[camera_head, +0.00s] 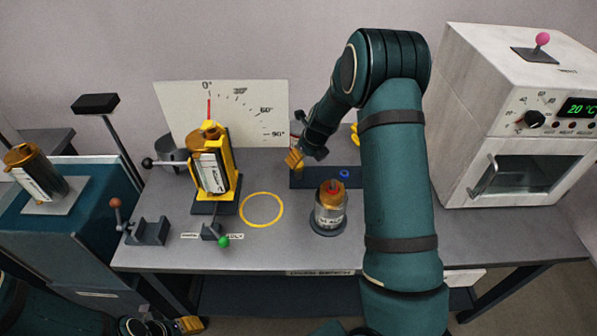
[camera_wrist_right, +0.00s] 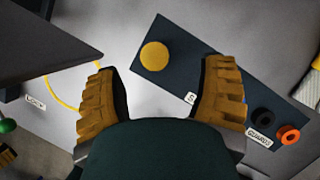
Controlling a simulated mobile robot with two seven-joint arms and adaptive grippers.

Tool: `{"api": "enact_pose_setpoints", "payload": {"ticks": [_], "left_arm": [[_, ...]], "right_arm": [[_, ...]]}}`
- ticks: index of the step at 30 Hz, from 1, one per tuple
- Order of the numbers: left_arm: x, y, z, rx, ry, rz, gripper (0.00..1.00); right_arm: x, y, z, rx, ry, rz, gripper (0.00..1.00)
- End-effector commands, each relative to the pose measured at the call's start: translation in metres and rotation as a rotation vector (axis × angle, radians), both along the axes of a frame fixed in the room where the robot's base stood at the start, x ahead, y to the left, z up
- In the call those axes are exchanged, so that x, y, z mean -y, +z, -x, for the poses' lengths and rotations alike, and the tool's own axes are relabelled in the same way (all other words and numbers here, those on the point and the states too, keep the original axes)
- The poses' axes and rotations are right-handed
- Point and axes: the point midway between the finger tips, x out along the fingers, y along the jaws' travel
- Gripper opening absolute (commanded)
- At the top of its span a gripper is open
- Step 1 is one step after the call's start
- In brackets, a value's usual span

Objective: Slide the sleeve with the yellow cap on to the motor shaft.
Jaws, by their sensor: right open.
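The yellow cap (camera_wrist_right: 154,55) shows as a round disc at the left end of the dark board in the right wrist view; the sleeve under it is hidden. My right gripper (camera_wrist_right: 163,70) is open above the board, with the cap in the gap between its fingertips in the picture. In the head view my right gripper (camera_head: 297,158) is over the board's left end. A gold and silver motor-like cylinder (camera_head: 330,212) with a red spot on top stands upright in front of the board. A similar cylinder (camera_head: 212,170) sits in a yellow bracket. My left gripper (camera_head: 190,324) is at the lower left, partly cut off.
The dark board (camera_head: 312,178) also carries a blue ring (camera_head: 344,174). Black (camera_wrist_right: 262,115) and orange (camera_wrist_right: 290,134) rings lie by a GUARDS label. A white oven (camera_head: 515,130) stands right. A green-knobbed lever (camera_head: 223,241) is near the yellow circle (camera_head: 262,210), whose inside is clear.

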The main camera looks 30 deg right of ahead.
Motion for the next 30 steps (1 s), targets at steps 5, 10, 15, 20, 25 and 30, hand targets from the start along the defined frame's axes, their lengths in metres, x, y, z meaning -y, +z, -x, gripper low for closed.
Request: {"api": "enact_pose_setpoints", "payload": {"ticks": [5, 10, 15, 20, 25, 30], "left_arm": [[0.0, -0.003, -0.001, 0.002, 0.001, 0.0, 0.47], [0.0, -0.01, -0.002, 0.005, 0.001, -0.001, 0.47], [0.0, -0.018, -0.004, 0.009, 0.002, -0.001, 0.47], [-0.001, -0.02, -0.004, 0.009, 0.003, -0.002, 0.47], [-0.001, -0.019, -0.004, 0.01, 0.003, -0.001, 0.47], [-0.001, -0.019, -0.004, 0.01, 0.003, -0.001, 0.47]], "right_arm": [[0.0, -0.008, -0.003, 0.0, -0.001, 0.0, 0.7], [-0.005, -0.026, -0.005, -0.002, 0.002, -0.001, 0.7], [-0.008, -0.05, -0.013, -0.003, 0.0, 0.0, 0.7], [-0.009, -0.057, -0.017, 0.0, 0.001, 0.0, 0.7], [-0.009, -0.056, -0.017, 0.0, 0.001, 0.0, 0.72], [-0.009, -0.056, -0.017, 0.0, 0.001, 0.0, 0.12]]}}
